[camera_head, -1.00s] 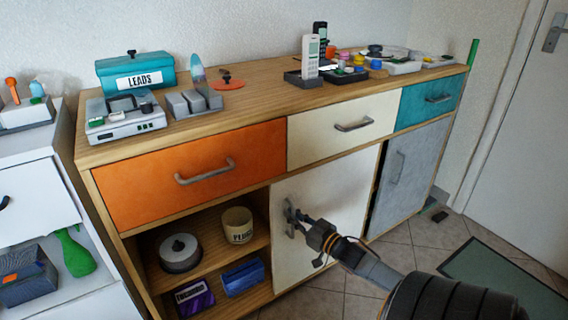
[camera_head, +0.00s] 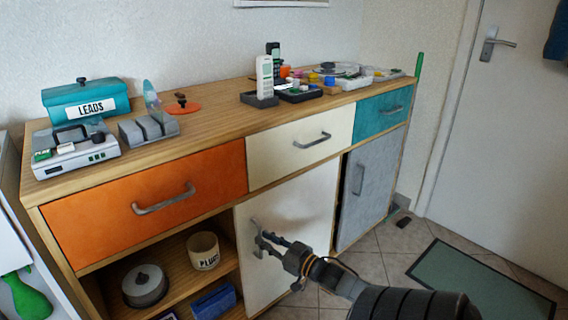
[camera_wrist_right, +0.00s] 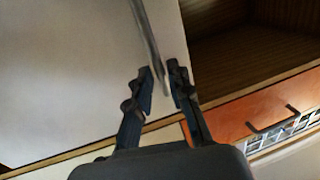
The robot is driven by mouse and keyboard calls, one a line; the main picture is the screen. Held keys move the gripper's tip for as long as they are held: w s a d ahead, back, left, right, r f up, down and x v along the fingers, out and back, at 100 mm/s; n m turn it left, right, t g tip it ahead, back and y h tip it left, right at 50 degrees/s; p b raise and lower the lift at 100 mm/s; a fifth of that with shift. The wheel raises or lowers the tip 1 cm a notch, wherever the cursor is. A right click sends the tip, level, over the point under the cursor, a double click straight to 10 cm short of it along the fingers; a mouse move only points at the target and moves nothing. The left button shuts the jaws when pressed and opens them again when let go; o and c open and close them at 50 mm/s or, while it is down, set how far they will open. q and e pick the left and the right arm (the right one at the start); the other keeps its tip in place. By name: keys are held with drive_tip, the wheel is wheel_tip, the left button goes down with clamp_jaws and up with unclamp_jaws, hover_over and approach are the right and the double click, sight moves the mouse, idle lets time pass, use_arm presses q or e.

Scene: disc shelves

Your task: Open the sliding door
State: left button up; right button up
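The white sliding door (camera_head: 297,220) covers the middle lower part of the wooden sideboard, with the open shelves to its left. Its upright grey bar handle (camera_head: 257,226) is near its left edge. My right gripper (camera_head: 264,241) is at this handle. In the right wrist view, the handle (camera_wrist_right: 149,35) runs between the two fingers of my right gripper (camera_wrist_right: 161,82), which stand apart with narrow gaps beside the bar. No firm grip on it shows. The grey door (camera_head: 368,195) with its own handle is to the right. My left gripper is not in view.
Open shelves hold a pot (camera_head: 145,286), a cream cup (camera_head: 203,250) and a blue box (camera_head: 214,300). Orange (camera_head: 150,205), cream and teal drawers with protruding handles are above. A green mat (camera_head: 480,285) lies on the floor at right.

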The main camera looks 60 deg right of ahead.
drive_tip(key=s, duration=0.9)
drive_tip(key=shift+s+a, duration=0.15)
drive_tip(key=shift+a, duration=0.25)
